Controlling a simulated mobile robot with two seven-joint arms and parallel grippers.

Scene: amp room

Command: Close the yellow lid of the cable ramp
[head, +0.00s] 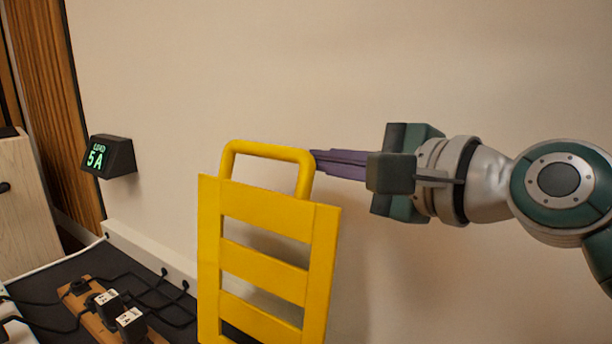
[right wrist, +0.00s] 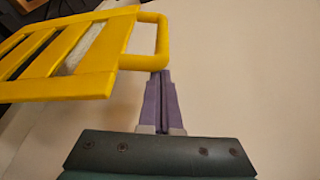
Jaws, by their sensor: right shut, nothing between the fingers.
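The yellow lid (head: 268,215) stands raised and open in front of the wall, with slots across it and a loop handle (head: 268,150) at its top. The lid (right wrist: 75,88) and its handle also show in the right wrist view. My right gripper (head: 316,162) comes in from the right with its purple fingers shut and empty. Its fingertips (right wrist: 161,76) are right at the handle's right side; I cannot tell whether they touch it. The lower end of the lid and its hinge are out of view. My left gripper is not in view.
A power strip (head: 88,312) with plugs and black cables lies at the lower left beside the lid. A black display box (head: 111,157) reading 5 A is on the wall. A pale wooden cabinet (head: 26,215) stands at the far left. The wall is close behind the lid.

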